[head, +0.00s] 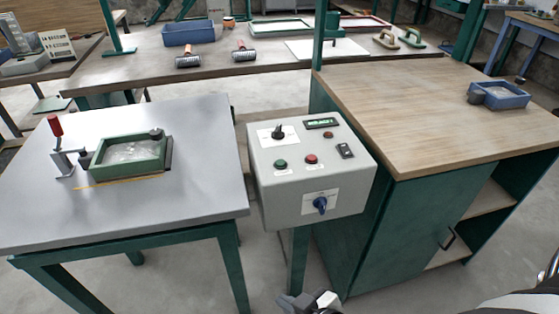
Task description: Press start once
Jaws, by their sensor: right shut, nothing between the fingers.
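A grey control box (262,201) stands on a green post in the middle of the head view. Its sloped top carries a green button (281,163), a red button (311,158), a black selector knob (278,132), a small lit display (320,123) and a black rocker switch (345,151). The labels are too small to read. A blue rotary switch (320,205) is on its front face. My right gripper (310,302) is shut and empty at the bottom edge, below the box and apart from the buttons. My left gripper is not in view.
A grey-topped table (205,200) at left holds a green mould frame (130,155) and a red-handled clamp (56,127). A wooden-topped cabinet (420,110) stands close at right, with a blue tray (500,96). A long bench (130,70) with tools is behind.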

